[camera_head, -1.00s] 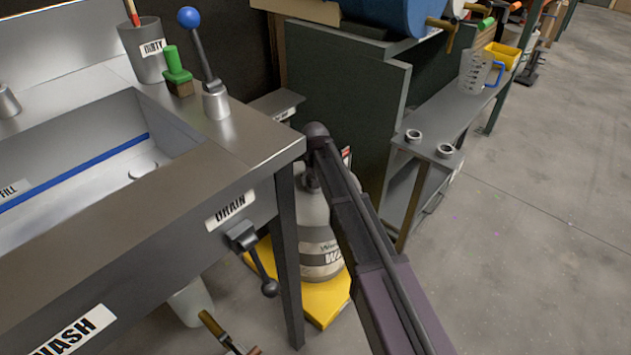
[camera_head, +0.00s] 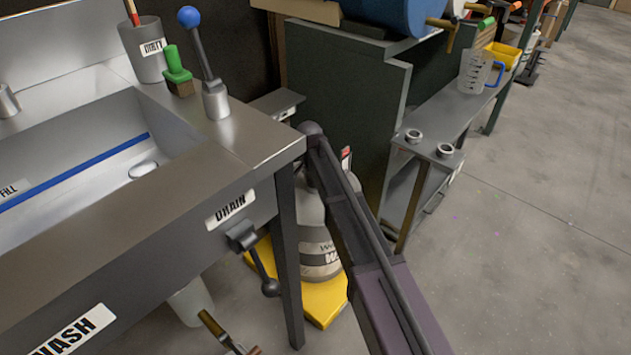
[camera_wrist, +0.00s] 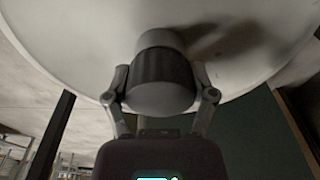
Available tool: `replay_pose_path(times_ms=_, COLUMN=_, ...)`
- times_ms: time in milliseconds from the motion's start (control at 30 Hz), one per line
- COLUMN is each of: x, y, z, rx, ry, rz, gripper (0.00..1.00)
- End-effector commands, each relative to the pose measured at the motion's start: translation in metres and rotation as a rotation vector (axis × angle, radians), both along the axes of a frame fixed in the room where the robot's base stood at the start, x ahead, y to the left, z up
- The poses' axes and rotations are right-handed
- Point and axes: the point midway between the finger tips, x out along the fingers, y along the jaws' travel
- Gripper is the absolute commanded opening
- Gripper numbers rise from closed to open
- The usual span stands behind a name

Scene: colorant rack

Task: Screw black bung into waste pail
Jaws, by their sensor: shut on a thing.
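The pale grey waste pail (camera_head: 312,215) stands on a yellow base beside the sink's front leg in the head view. My arm hides part of it. In the wrist view the pail's pale top (camera_wrist: 80,40) fills the upper part of the picture. My gripper (camera_wrist: 161,95) is shut on the dark ribbed bung (camera_wrist: 162,67), with one finger on each side. The bung lies against a grey neck on the pail's top; I cannot tell how far it is screwed in. The head view does not show the bung or my fingertips clearly.
The steel sink bench (camera_head: 262,140) stands close on the left, with a drain lever (camera_head: 262,270) sticking out at its front. A dark green cabinet (camera_head: 340,100) is behind the pail. A grey shelf (camera_head: 445,110) and open floor lie right.

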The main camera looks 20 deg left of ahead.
Motion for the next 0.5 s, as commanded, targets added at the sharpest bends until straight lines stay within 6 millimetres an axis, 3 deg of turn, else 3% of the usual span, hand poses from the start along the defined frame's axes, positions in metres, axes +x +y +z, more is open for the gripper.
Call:
replay_pose_path(times_ms=300, x=0.0006, y=0.0012, z=-0.0004, rx=0.002, ry=0.001, rz=-0.226, gripper=0.23)
replay_pose_path(times_ms=500, x=0.0004, y=0.0009, z=-0.0004, rx=0.001, ry=0.000, rz=-0.276, gripper=0.22)
